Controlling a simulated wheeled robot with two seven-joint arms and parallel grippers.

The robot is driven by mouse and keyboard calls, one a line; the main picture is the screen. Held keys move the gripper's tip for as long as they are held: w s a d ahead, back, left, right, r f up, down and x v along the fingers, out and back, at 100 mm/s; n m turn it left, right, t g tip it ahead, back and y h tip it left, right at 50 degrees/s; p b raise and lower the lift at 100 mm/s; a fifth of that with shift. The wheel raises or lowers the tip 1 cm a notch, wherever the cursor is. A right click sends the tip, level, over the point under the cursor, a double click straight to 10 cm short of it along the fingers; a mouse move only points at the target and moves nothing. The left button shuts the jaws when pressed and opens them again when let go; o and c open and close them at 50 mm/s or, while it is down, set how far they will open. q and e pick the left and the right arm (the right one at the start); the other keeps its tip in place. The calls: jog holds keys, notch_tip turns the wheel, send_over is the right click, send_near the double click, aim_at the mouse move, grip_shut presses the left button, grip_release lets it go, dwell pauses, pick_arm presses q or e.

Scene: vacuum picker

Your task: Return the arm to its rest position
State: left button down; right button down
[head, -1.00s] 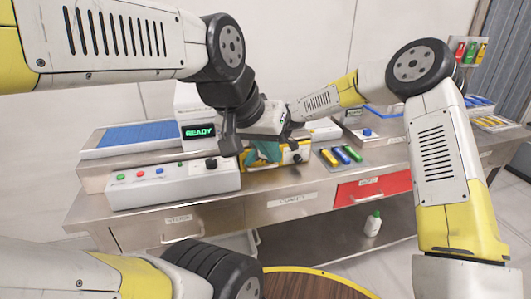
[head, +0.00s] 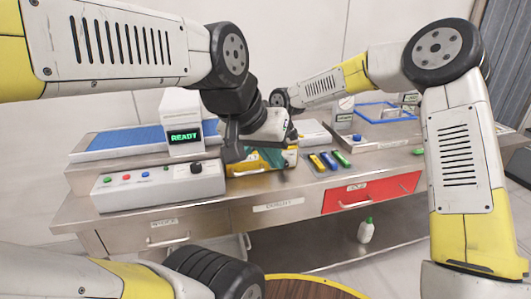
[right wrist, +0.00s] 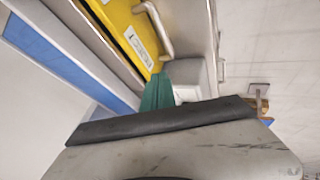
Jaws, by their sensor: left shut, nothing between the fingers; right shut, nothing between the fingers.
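My left gripper (head: 232,150) hangs over the bench in the middle of the head view, in front of the yellow case. It is shut and empty. The dark edge of my right gripper (right wrist: 160,121) crosses the right wrist view. It is shut with nothing held. A yellow case (head: 247,169) with a teal patch lies on the bench; the right wrist view shows a yellow surface (right wrist: 128,25) with a handle and something teal beyond the gripper.
A control box (head: 158,187) with buttons and a READY display (head: 184,137) stand at left. Blue, yellow and green pieces (head: 328,160) lie right of the case. A blue-rimmed tray (head: 385,113) is behind. A red drawer (head: 370,192) and a bottle (head: 366,231) are lower.

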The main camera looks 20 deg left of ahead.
jog(key=s+d+r+m+t+h, duration=0.15)
jog(key=d+r+m, duration=0.3)
jog(key=d, duration=0.55)
jog(key=s+d+r+m+t+h, duration=0.1)
jog(key=s+d+r+m, duration=0.3)
jog(key=d, duration=0.6)
jog(key=s+d+r+m+t+h, duration=0.1)
jog(key=d+r+m+h, duration=0.3)
jog(key=d, duration=0.6)
jog(key=s+d+r+m+y, duration=0.1)
jog(key=s+d+r+m, duration=0.1)
jog(key=s+d+m, duration=0.8)
jog(key=s+d, duration=0.5)
jog(key=s, duration=0.2)
jog(key=shift+d+r+y, duration=0.15)
jog(key=shift+d+y, duration=0.2)
jog(key=shift+d, duration=0.05)
jog(key=shift+m+t, duration=0.25)
